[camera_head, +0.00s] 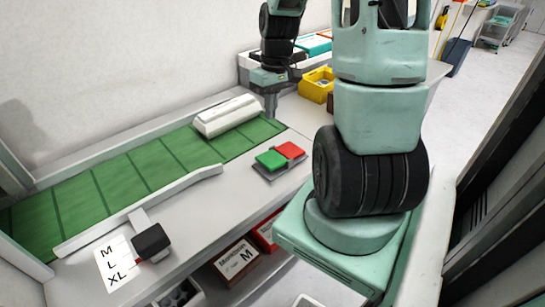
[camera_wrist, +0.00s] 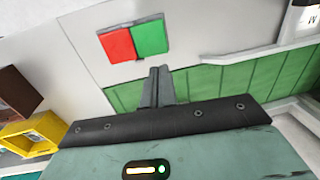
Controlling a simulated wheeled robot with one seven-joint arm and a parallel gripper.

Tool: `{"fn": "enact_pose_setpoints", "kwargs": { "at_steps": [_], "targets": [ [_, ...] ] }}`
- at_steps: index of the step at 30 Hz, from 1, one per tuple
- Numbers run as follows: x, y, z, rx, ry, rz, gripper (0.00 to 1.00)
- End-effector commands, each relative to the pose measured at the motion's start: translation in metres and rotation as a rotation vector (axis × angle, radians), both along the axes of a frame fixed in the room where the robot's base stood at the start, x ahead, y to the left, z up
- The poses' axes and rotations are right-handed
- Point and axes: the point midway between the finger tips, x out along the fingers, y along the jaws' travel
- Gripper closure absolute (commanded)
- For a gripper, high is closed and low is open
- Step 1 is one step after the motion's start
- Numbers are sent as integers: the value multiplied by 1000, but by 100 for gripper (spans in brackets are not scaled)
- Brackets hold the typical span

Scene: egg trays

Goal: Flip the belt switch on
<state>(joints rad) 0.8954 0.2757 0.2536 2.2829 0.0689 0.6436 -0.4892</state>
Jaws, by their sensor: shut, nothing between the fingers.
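The belt switch is a small grey box with a green pad (camera_head: 271,159) and a red pad (camera_head: 290,150) side by side, on the pale counter beside the belt. In the wrist view the red pad (camera_wrist: 118,45) is on the left and the green pad (camera_wrist: 150,37) on the right. My gripper (camera_head: 271,114) points down beyond the switch in the head view, apart from it. In the wrist view its fingers (camera_wrist: 158,70) are together and empty, their tips just below the pads in the picture. I cannot tell their height above the counter. The green belt (camera_head: 75,208) runs along the wall.
A white bar-shaped housing (camera_head: 226,116) sits across the belt near its far end. A yellow bin (camera_head: 314,87) stands at the back. A black scanner-like block (camera_head: 151,241) and a size card (camera_head: 113,262) are at the front left. Boxes sit on a shelf below the counter.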

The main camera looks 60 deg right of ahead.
Motion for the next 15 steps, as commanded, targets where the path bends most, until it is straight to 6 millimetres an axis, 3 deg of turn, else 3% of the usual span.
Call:
{"fn": "enact_pose_setpoints", "kwargs": {
  "at_steps": [4, 15],
  "targets": [
    [-5, -10, -1, 2, 0, -20, 100],
    [-5, -10, -3, 2, 0, -20, 100]
  ]
}}
